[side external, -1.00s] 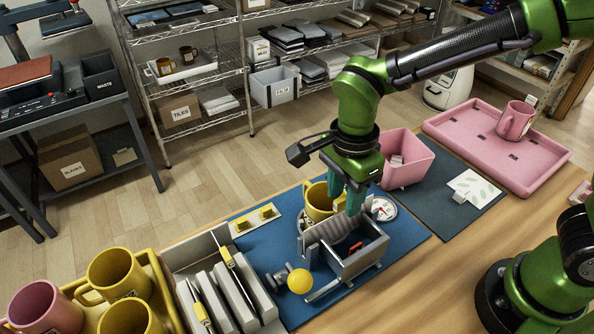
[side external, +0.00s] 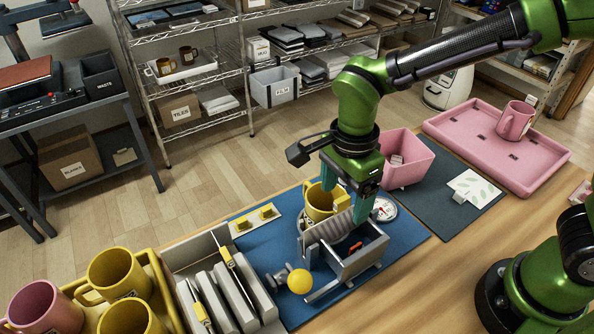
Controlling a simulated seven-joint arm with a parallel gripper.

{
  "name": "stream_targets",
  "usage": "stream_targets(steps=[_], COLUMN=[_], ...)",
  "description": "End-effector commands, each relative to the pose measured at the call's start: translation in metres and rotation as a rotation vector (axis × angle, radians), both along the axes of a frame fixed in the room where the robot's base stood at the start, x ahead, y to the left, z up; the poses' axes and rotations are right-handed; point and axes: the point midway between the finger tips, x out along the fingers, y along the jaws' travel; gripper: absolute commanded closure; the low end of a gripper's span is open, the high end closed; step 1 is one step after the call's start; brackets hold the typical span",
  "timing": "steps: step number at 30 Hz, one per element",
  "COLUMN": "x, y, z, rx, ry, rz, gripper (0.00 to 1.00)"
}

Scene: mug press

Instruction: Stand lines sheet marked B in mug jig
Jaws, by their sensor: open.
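The grey mug jig (side external: 362,262) stands on the blue mat, with a ribbed grey curved piece (side external: 328,229) at its back left. A yellow mug (side external: 317,204) stands right behind that piece. My gripper (side external: 348,203) is over the jig, its teal fingers spread and pointing down. A small yellow piece (side external: 343,201) shows between them; I cannot tell whether it is a sheet's tab or the mug's handle. Sheets with yellow tabs (side external: 202,312) stand in the grey slotted rack (side external: 246,310) at the left. No letter B is readable, and the fingers hide part of the jig.
A yellow ball knob (side external: 299,281) sticks out at the jig's front left. A yellow tray (side external: 163,283) with several mugs is at the far left. A pink bin (side external: 410,165), a round dial (side external: 384,209) and a pink tray (side external: 470,125) are to the right.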

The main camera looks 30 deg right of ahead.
Motion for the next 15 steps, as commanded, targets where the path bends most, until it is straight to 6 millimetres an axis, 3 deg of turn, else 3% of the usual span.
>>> stream_targets(steps=[15], x=[0.001], y=[0.0], z=[0.012], rx=[0.001], ry=[-0.001], rz=[0.001], gripper=[0.2])
